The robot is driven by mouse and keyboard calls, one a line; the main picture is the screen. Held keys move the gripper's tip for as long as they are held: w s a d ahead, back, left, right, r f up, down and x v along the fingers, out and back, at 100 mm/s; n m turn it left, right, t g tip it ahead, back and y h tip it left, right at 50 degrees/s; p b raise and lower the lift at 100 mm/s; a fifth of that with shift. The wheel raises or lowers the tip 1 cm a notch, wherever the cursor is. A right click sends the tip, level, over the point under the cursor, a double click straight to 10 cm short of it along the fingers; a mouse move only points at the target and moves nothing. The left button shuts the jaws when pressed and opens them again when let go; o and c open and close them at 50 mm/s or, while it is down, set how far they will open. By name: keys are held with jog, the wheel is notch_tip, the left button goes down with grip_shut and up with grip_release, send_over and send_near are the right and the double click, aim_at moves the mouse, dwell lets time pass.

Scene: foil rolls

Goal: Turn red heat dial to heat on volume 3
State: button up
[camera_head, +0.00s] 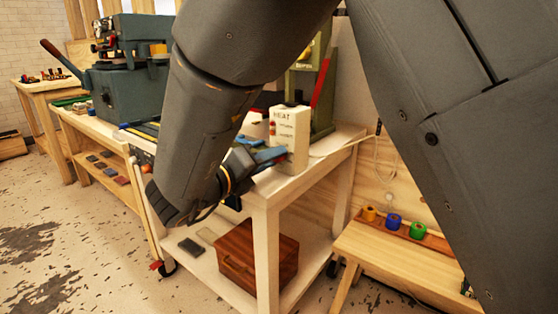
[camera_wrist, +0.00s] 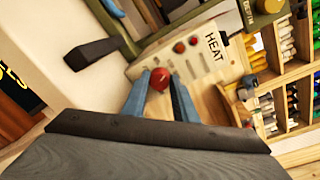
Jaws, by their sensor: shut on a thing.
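The cream heat box (camera_head: 292,132), marked HEAT, stands on the near corner of the white bench. It also shows tilted in the wrist view (camera_wrist: 218,68). The red heat dial (camera_wrist: 160,79) is a round red knob on its face. My gripper (camera_head: 281,154) has come to the lower front of the box and is shut on this dial, with one blue finger on each side of it. In the head view the fingers hide the dial. Two smaller red knobs or lamps (camera_wrist: 179,47) sit on the same panel. The volume marks are too small to read.
A green machine with a red lever (camera_head: 322,84) stands right behind the box. A cable (camera_head: 335,148) runs off to the right. The white bench (camera_head: 332,152) has a wooden box (camera_head: 258,258) on its lower shelf. Colored rolls (camera_head: 393,221) stand on a low table at right.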

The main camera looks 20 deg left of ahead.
jog(key=o, duration=1)
jog(key=shift+o, duration=0.2)
jog(key=v, duration=0.7)
jog(key=shift+s+p, duration=0.3)
jog(key=shift+s, duration=0.1)
jog(key=shift+a, duration=0.15)
